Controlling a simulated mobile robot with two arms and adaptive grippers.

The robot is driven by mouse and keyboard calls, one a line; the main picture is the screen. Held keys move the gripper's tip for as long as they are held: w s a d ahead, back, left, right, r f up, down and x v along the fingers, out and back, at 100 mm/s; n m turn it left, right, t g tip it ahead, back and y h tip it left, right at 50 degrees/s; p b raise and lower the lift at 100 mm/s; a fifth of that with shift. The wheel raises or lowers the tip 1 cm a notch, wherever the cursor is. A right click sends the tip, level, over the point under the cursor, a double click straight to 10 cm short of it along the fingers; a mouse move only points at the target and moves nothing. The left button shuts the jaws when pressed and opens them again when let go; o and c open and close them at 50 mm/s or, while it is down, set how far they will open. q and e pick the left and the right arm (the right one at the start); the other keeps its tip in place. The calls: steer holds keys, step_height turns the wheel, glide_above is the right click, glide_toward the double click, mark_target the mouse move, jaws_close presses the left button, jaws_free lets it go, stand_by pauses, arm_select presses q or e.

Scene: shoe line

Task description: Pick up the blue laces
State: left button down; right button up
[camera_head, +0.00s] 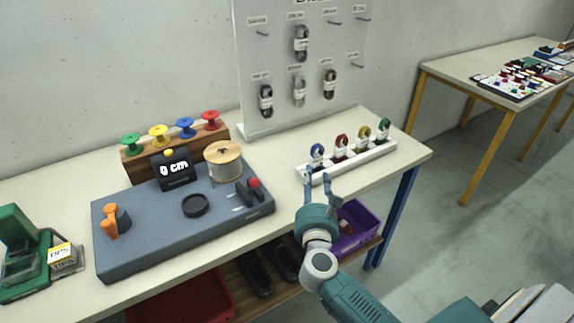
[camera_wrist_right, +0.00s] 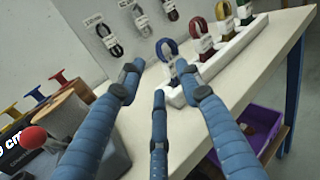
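The blue laces (camera_head: 317,153) are a small bundle with a white band. They stand at the left end of a white holder (camera_head: 360,161) on the workbench, and also show in the right wrist view (camera_wrist_right: 167,49). My right gripper (camera_head: 317,179) is open in front of the blue laces, its fingers pointing at them. In the right wrist view its blue fingers (camera_wrist_right: 160,80) are spread, with the laces just beyond the tips and nothing visibly held. My left gripper is not in view.
Red (camera_head: 341,146), yellow (camera_head: 364,137) and green (camera_head: 384,127) laces stand in the same holder. A pegboard (camera_head: 280,60) with hanging laces rises behind. A measuring station (camera_head: 150,240) with a wooden spool (camera_head: 223,162) is at left. A purple bin (camera_head: 358,240) sits below the bench.

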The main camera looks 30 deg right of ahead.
glide_toward(311, 156)
step_height(311, 156, up, 2)
steer(key=w+d, duration=0.1)
steer(key=w, duration=0.1)
steer(key=p+x, duration=0.2)
steer(key=x, duration=0.3)
steer(key=shift+a+f, duration=0.1)
steer(key=shift+f, duration=0.1)
steer(key=shift+w+d+f, duration=0.1)
steer(key=shift+w+d, duration=0.15)
steer(key=shift+w, duration=0.25)
steer(key=shift+s, duration=0.1)
jaws_close()
